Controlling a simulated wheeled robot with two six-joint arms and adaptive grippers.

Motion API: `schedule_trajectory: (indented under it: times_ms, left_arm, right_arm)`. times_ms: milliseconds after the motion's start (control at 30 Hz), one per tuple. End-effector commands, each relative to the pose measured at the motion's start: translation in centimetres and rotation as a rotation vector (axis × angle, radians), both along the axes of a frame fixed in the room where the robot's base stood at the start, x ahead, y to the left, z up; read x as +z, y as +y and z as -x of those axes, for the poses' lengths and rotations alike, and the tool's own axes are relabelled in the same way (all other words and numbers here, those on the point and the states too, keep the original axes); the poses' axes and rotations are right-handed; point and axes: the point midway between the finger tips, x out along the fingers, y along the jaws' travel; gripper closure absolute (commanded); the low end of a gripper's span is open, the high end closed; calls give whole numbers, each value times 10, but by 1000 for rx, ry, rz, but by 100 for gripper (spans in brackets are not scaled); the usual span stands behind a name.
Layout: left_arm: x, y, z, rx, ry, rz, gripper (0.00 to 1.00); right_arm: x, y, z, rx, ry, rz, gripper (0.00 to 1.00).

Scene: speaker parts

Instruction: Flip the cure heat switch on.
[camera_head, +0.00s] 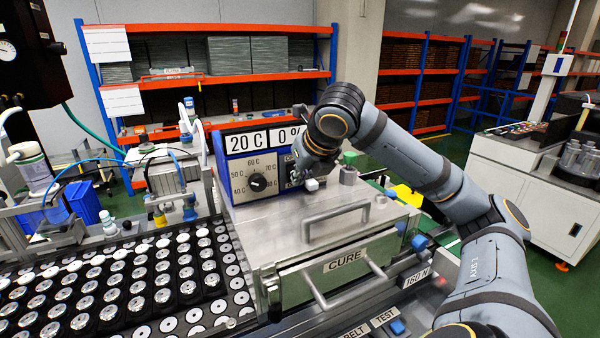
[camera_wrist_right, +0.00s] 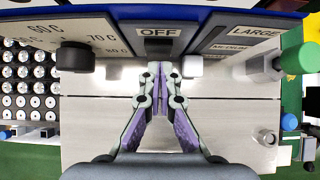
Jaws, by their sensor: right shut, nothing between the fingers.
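The cure heat switch (camera_wrist_right: 158,46) is a dark block under an "OFF" label (camera_wrist_right: 158,32) on the cure station's sloped panel, seen in the right wrist view. In the head view the wrist and gripper cover it. My right gripper (camera_wrist_right: 161,70) is shut and empty, its fingertips just below the switch; I cannot tell whether they touch it. In the head view this gripper (camera_head: 301,183) is at the panel's right part. The panel (camera_head: 236,170) has a temperature dial (camera_head: 258,182), which also shows in the wrist view (camera_wrist_right: 75,56). My left gripper is not in view.
The metal cure box (camera_head: 290,232) with top handle (camera_head: 336,220) lies below the panel. A green knob (camera_wrist_right: 289,122) and posts stand at its right. A dark tray of silver parts (camera_head: 110,290) is at left. Blue-and-orange shelves (camera_head: 210,76) stand behind.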

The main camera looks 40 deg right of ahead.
Motion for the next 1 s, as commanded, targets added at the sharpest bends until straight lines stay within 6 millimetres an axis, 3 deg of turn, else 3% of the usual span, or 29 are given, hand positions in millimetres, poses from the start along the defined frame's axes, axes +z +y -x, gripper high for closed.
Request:
schedule_trajectory:
  times_ms: [167, 300, 1000]
  left_arm:
    - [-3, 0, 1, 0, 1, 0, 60]
    - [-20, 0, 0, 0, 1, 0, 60]
    - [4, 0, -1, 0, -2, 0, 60]
  right_arm:
    - [-1, 0, 0, 0, -3, 1, 100]
    - [-7, -2, -4, -1, -51, 18, 100]
    - [15, -1, -4, -1, -47, 15, 100]
